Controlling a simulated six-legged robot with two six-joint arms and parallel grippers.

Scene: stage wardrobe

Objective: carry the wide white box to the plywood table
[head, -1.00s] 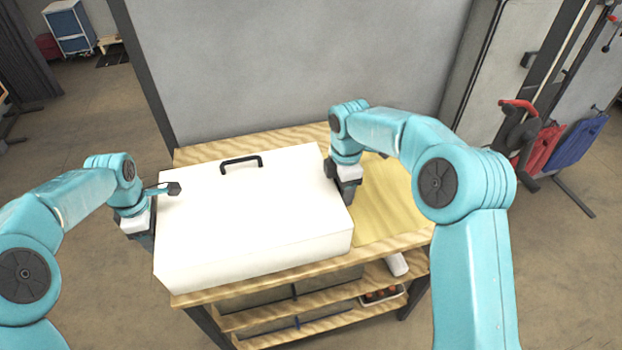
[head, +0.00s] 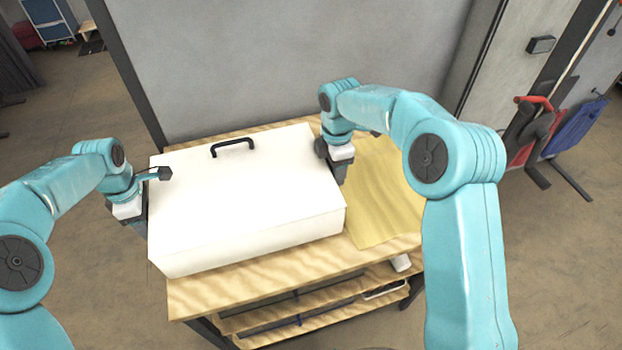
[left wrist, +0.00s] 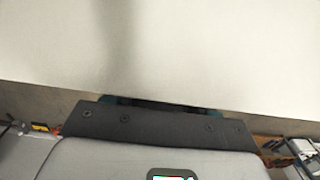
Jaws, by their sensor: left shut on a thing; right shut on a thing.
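The wide white box (head: 245,205), with a dark handle on its far side, is over the left part of the plywood table (head: 225,296). Its left end is about at the table's left edge. I cannot tell whether its underside touches the top. My left gripper (head: 140,225) is shut on the box's left side; its fingertips are mostly hidden. My right gripper (head: 342,178) is shut on the box's right side. In the left wrist view the box's white face (left wrist: 200,50) fills the upper part, close against the dark gripper (left wrist: 160,105).
A yellow sheet (head: 385,195) lies on the table's right part. A grey panel (head: 290,60) stands behind the table. Shelves (head: 320,320) show below the top. Red and blue items (head: 575,128) stand at the far right. Open floor lies to the left.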

